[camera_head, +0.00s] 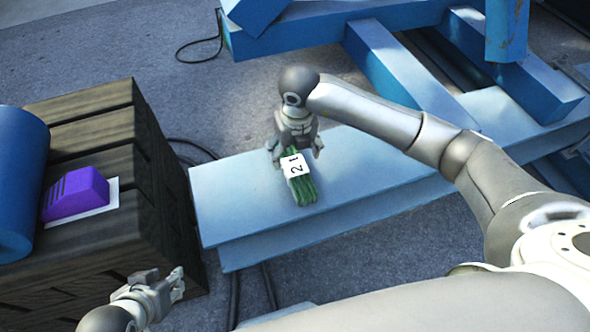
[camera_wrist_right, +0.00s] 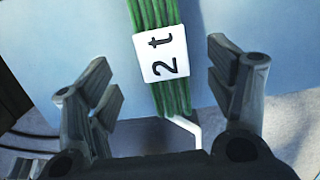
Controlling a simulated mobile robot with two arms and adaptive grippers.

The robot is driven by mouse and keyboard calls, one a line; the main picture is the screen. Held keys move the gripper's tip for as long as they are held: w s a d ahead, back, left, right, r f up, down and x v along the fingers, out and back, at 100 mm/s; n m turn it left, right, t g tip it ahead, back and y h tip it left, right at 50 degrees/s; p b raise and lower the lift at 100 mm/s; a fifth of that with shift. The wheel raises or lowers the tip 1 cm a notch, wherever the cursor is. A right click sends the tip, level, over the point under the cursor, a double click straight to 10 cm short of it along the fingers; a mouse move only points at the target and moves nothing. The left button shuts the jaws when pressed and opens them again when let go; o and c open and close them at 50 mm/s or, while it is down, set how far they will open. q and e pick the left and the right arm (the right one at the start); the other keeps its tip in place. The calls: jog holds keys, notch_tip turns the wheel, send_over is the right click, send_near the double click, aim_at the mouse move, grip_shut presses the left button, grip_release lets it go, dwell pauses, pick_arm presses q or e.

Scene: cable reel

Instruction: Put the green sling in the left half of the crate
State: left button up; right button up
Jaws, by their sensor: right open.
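The green sling (camera_head: 305,188), a bundle of green strands with a white "2 t" tag (camera_head: 294,165), lies on a pale blue beam. My right gripper (camera_head: 295,150) is open above the sling's far end, one finger on each side. In the right wrist view the sling (camera_wrist_right: 177,96) runs between the open fingers (camera_wrist_right: 160,85), with gaps on both sides. My left gripper (camera_head: 162,283) is at the lower left, empty, fingers apart, near the dark plank box. This wooden box (camera_head: 100,130) stands at the left; no open inside shows, and I cannot tell whether it is the crate.
A purple block (camera_head: 77,193) on a white sheet and a blue cylinder (camera_head: 18,180) are on the box. The pale blue beam (camera_head: 230,195) has bare room around the sling. Blue steel beams (camera_head: 390,60) stand behind. Dark cables (camera_head: 205,45) lie on the floor.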

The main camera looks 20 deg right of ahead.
aim_at(295, 165)
jog(key=shift+f, duration=1.2)
notch_tip(295, 165, down, 4)
jog(key=shift+d+f+b, duration=0.1)
jog(key=shift+b, duration=0.8)
jog(key=shift+w+f, duration=0.1)
jog(key=shift+f, duration=0.15)
pick_arm(q)
jog(key=w+d+r+t+h, duration=0.1)
jog(key=w+d+r+t, duration=0.2)
jog(key=w+r+t, duration=0.2)
jog(key=w, duration=0.3)
jog(key=shift+w+r, duration=0.2)
jog(key=shift+r, duration=0.1)
pick_arm(e)
jog(key=shift+c, duration=0.4)
jog(key=c, duration=1.2)
jog(key=shift+c, duration=1.4)
jog(key=shift+r, duration=0.2)
